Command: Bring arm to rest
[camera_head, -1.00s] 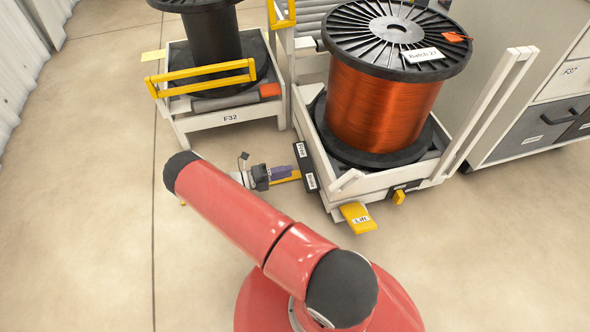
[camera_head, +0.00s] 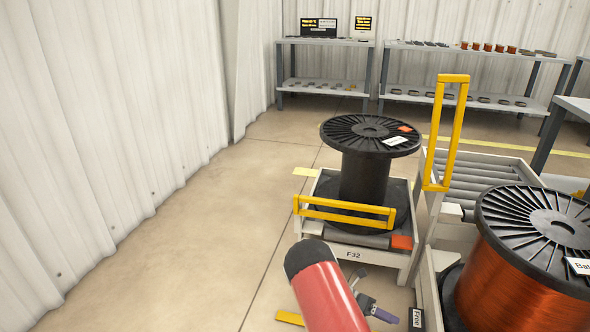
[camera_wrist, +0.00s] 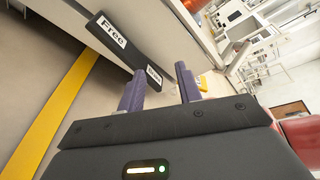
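My gripper (camera_wrist: 160,72) shows in the wrist view with two purple fingers spread apart and nothing clasped between them. A black pedal bar (camera_wrist: 112,38) lies just beyond the fingertips, with a "Free" label and a second label near its end. I cannot tell whether a finger touches it. In the head view my gripper (camera_head: 384,314) is low near the bottom edge, partly behind my red arm. It is close to the dark "Free" pedal (camera_head: 416,320) on the cart that carries the copper spool (camera_head: 520,265).
An F32 cart (camera_head: 350,253) with a yellow bar (camera_head: 345,212) holds a black spool (camera_head: 365,170) just past my arm. A roller conveyor (camera_head: 485,178) stands at right. A corrugated wall (camera_head: 110,130) runs along the left, with open floor (camera_head: 215,230) before it.

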